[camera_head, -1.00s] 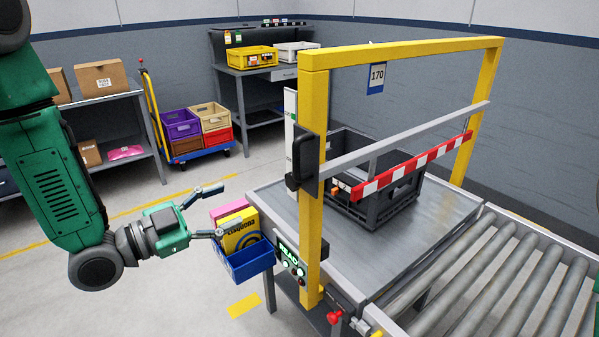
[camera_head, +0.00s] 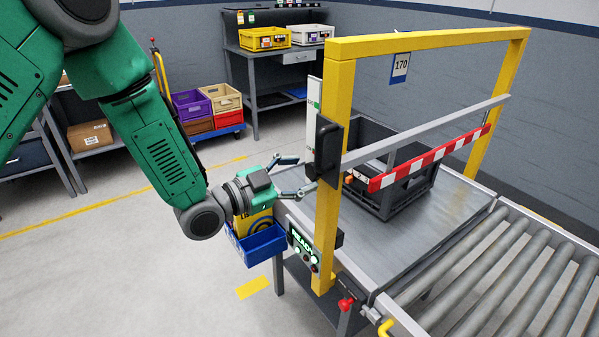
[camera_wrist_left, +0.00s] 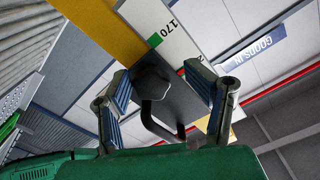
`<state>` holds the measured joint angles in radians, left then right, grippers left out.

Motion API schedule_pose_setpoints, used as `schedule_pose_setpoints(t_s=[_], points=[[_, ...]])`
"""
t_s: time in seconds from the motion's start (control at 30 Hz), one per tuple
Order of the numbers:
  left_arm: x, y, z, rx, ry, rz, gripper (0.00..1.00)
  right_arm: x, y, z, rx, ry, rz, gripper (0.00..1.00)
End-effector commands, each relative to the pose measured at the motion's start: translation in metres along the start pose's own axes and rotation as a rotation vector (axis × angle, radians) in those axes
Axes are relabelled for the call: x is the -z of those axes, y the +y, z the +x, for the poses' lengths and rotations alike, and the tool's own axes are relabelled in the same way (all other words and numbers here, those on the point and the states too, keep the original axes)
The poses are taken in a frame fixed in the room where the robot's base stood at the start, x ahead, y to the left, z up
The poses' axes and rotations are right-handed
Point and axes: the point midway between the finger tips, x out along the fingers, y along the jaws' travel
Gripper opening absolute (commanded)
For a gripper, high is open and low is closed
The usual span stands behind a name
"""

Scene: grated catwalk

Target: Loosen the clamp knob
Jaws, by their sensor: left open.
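A black clamp (camera_head: 325,150) sits on the left post of the yellow frame (camera_head: 338,100), at the left end of a grey crossbar. In the left wrist view a dark rounded knob (camera_wrist_left: 152,82) stands on the clamp's dark plate, with a loop handle below it. My left gripper (camera_head: 301,174) is open beside the post, its fingers pointing at the clamp. In the left wrist view my left gripper (camera_wrist_left: 160,85) has one finger on each side of the knob, with nothing held; I cannot tell if they touch it. My right gripper is out of view.
A red-and-white striped bar (camera_head: 430,160) hangs below the crossbar. A dark crate (camera_head: 400,195) stands on the metal table behind it. A blue bin (camera_head: 262,243) hangs at the table's left edge under my gripper. A roller conveyor (camera_head: 490,270) runs at right.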

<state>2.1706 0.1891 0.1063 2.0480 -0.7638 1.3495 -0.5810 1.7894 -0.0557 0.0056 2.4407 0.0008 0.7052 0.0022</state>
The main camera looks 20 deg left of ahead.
Motion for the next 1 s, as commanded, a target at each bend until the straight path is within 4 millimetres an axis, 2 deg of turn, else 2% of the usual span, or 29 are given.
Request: schedule_pose_setpoints(t_s=[0.07, 0.17, 0.2, 0.23, 0.77, 1.0], points=[[0.0035, 0.0029, 0.0019, -0.003, 0.0, 0.004, 0.53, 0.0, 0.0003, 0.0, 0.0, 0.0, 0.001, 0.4], [0.0055, 0.0051, 0.0035, -0.004, 0.0, 0.006, 0.21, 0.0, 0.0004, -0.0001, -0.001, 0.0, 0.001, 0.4], [0.0055, 0.005, 0.0038, -0.004, -0.001, 0.006, 0.07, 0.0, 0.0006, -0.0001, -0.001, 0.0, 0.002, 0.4], [0.0054, 0.0048, 0.0038, -0.004, 0.0, 0.006, 0.04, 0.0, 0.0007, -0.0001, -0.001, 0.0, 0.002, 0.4], [0.0009, 0.0015, -0.0001, -0.003, 0.0, -0.005, 0.04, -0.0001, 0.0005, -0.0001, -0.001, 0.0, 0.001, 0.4], [-0.0003, 0.0012, -0.001, -0.002, -0.001, -0.075, 0.04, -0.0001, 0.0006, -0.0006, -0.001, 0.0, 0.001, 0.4]])
